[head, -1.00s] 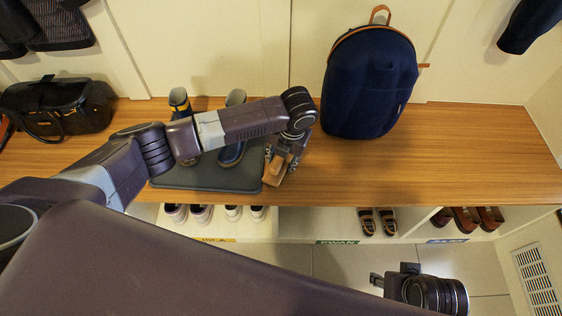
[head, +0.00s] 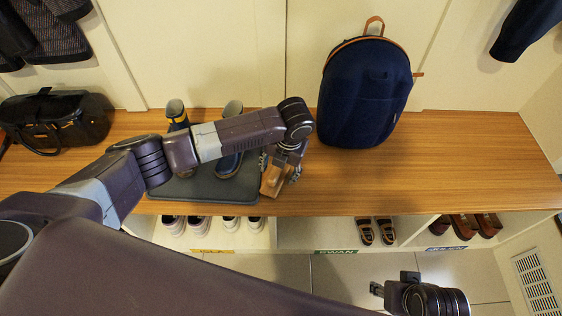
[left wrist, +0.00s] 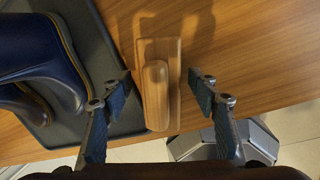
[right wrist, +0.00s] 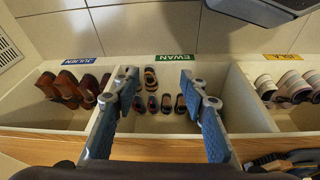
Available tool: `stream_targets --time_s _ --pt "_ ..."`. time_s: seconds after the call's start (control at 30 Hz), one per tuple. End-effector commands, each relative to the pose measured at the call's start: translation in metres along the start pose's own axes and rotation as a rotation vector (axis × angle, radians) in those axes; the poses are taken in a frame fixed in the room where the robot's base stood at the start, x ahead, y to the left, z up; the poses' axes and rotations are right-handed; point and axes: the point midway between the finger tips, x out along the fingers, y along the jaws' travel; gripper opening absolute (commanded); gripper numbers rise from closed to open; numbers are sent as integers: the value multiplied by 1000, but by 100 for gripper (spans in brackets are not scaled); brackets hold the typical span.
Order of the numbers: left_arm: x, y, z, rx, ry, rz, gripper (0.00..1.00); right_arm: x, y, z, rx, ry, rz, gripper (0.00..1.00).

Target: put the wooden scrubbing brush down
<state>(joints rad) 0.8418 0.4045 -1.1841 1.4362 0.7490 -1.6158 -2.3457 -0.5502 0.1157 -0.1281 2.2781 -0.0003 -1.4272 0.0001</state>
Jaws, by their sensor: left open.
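The wooden scrubbing brush (head: 274,181) lies on the wooden bench near its front edge, at the right side of the dark boot tray (head: 205,190). In the left wrist view the brush (left wrist: 157,88) lies flat, handle up, its lower left side close to or over the tray's edge; I cannot tell which. My left gripper (head: 282,160) is open above it. In the left wrist view its fingers (left wrist: 160,82) stand on either side of the brush with clear gaps. My right gripper (head: 377,284) is open and empty in front of the cubbies, also in the right wrist view (right wrist: 158,76).
Dark blue boots (head: 229,160) stand on the tray. A navy backpack (head: 366,92) stands on the bench to the right, and a black bag (head: 55,120) at the far left. Cubbies below hold shoes and sandals (head: 376,230). The bench's right part is clear.

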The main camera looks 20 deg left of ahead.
Motion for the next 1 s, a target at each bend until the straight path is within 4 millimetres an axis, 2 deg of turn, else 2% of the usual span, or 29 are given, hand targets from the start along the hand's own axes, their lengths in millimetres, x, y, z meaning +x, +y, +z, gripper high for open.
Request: stream_targets --time_s 0.4,0.6,0.77,1.0 --pt "-76 0 1 0 -2 -1 55 67 -4 21 -6 -45 -8 40" --pt "-105 0 1 0 0 -1 55 90 -6 33 -8 -56 -9 40" --pt "-115 0 1 0 -1 -1 55 98 -6 37 -9 -60 -10 40" --pt "-117 0 0 -1 0 0 55 100 -6 38 -9 -59 -10 40"
